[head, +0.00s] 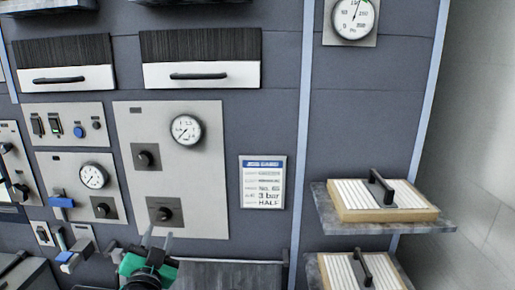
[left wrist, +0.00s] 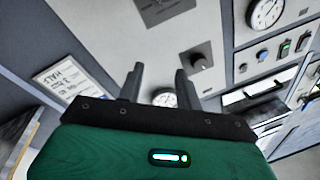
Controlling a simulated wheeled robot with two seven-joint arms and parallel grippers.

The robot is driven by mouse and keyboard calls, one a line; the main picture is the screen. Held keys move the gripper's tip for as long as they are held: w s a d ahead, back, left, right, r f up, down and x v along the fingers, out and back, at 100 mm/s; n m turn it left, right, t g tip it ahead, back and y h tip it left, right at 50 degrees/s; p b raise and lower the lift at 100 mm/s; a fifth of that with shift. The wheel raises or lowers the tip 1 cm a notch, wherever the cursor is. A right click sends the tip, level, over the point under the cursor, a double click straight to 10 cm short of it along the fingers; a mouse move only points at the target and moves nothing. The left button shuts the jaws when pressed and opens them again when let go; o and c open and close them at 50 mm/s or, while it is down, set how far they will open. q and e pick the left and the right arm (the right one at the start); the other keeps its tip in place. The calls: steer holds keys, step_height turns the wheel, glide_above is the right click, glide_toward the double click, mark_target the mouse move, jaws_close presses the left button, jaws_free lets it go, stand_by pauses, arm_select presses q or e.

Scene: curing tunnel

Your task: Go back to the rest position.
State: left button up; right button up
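My left gripper (head: 159,235) shows at the bottom of the head view, in front of the lower edge of the tall grey panel (head: 205,185). Its two fingers stand apart with nothing between them, just below the panel's lower black knob (head: 164,213). In the left wrist view the fingers of my left gripper (left wrist: 158,75) are also spread and empty. A round gauge (left wrist: 164,98) shows in the background between them, and a black knob (left wrist: 201,62) lies to their right, clear of them. My right gripper is in neither view.
A job card (head: 263,182) hangs right of the panel. Two shelves at the right hold white ribbed trays with black handles, one on the upper shelf (head: 447,227). Blue-handled valves (head: 62,202) stick out at the left. Two dark-bristled curtains (head: 200,48) hang above.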

arm_select(q)
steer(key=s+a+f+n+g, duration=0.1)
steer(key=s+f+g, duration=0.4)
steer(key=f, duration=0.4)
steer(key=s+f+n+g, duration=0.2)
steer(key=s+f+g, duration=0.1)
steer(key=s+f, duration=0.5)
steer(key=s+d+f+g+h, duration=0.1)
steer(key=s+f+g, duration=0.4)
steer(key=s, duration=0.5)
steer(key=s+f+g+h, duration=0.1)
steer(key=s+f+g, duration=0.2)
steer(key=s+f, duration=0.65)
step_height(320, 180, down, 30)
steer(key=s+f+g, duration=0.1)
steer(key=s, duration=0.1)
steer(key=s+a+f+g, duration=0.1)
steer(key=s+a+f, duration=0.2)
steer(key=s+f, duration=1.4)
steer(key=shift+s+f+g, duration=0.3)
steer(key=shift+s+f, duration=0.1)
steer(key=shift+s, duration=0.25)
